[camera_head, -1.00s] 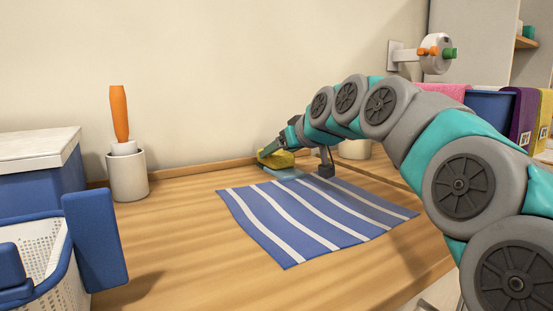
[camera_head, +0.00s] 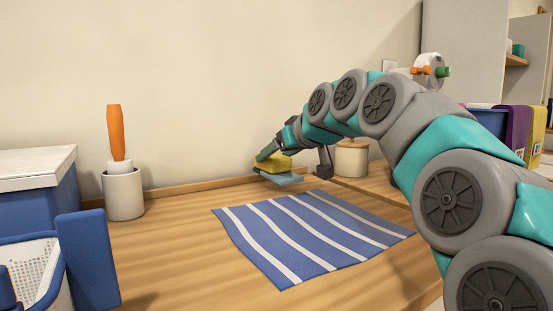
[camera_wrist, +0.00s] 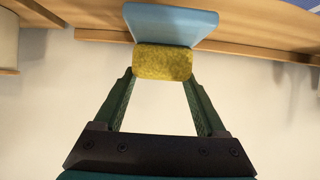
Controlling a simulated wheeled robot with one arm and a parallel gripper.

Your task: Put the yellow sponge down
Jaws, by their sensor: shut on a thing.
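The yellow sponge (camera_head: 279,162) is between the fingers of my gripper (camera_head: 262,155), near the back wall beyond the striped mat. In the wrist view the sponge (camera_wrist: 163,62) sits between the two green fingertips (camera_wrist: 163,75), and my gripper is shut on it. A light blue slab (camera_head: 279,179) is directly under the sponge and seems to touch it. The slab also shows beyond the sponge in the wrist view (camera_wrist: 170,24). Both appear a little above the counter; I cannot tell whether they are joined.
A blue-and-white striped mat (camera_head: 310,237) lies on the wooden counter (camera_head: 170,250). A white holder with an orange-handled brush (camera_head: 124,194) stands left. A lidded pot (camera_head: 352,158) stands behind my arm. Blue bins are at far left. Bare counter lies left of the mat.

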